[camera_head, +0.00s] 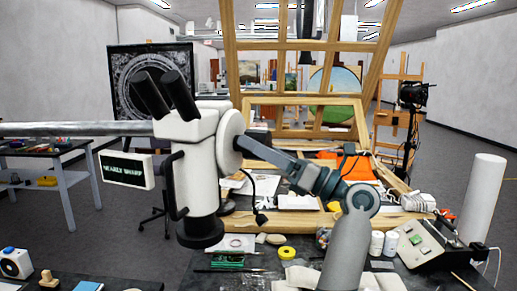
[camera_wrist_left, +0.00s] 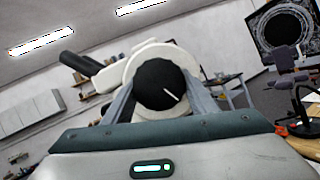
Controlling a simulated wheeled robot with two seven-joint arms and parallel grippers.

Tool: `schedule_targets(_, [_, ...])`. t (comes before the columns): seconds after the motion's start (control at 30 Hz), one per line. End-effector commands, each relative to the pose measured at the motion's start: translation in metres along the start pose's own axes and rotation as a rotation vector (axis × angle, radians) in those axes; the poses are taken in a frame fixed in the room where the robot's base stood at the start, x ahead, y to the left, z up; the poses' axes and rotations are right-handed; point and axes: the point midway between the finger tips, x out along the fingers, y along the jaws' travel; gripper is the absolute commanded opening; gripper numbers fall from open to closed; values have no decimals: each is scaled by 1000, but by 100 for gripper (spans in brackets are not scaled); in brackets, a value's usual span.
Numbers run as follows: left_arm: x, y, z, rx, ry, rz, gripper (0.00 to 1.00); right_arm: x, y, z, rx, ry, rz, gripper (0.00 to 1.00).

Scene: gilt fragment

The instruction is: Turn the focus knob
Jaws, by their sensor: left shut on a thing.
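A white stereo microscope (camera_head: 203,185) with two black eyepieces hangs on a horizontal metal boom at the left of the head view. Its black round focus knob (camera_wrist_left: 160,84) fills the middle of the left wrist view, with a white pointer line slanting to the lower right. My left gripper (camera_head: 251,146) reaches the microscope's right side; its fingers are shut on the knob, one on each side. In the head view the fingers partly hide the knob. A small display (camera_head: 126,170) on the microscope's left reads "NEARLY SHARP". My right gripper is not in view.
A cluttered workbench lies below, with a yellow tape roll (camera_head: 287,253), white jars (camera_head: 377,243) and a grey control box (camera_head: 425,243). A wooden easel frame (camera_head: 300,101) stands behind. A white roll (camera_head: 482,199) stands at the right.

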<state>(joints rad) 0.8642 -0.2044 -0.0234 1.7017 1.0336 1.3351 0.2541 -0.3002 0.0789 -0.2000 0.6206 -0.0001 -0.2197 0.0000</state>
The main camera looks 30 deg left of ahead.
Motion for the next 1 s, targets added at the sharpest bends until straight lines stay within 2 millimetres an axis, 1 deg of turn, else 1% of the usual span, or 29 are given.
schedule_targets(0.1, [0,1,0,71,4,-33,30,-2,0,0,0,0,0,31])
schedule_targets(0.33, [0,1,0,170,2,-72,30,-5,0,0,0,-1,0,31])
schedule_targets(0.5, [0,0,0,199,0,-83,30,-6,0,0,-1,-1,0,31])
schedule_targets(0.83, [0,1,0,201,0,-83,30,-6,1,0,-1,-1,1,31])
schedule_targets(0.87, [0,1,0,201,0,-83,57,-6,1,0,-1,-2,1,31])
schedule_targets(0.9, [0,1,0,201,0,-83,67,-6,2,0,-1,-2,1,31])
schedule_targets(0.93, [0,1,0,201,0,-83,71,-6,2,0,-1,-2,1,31])
schedule_targets(1.0, [0,1,0,200,0,-83,71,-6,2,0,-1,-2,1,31])
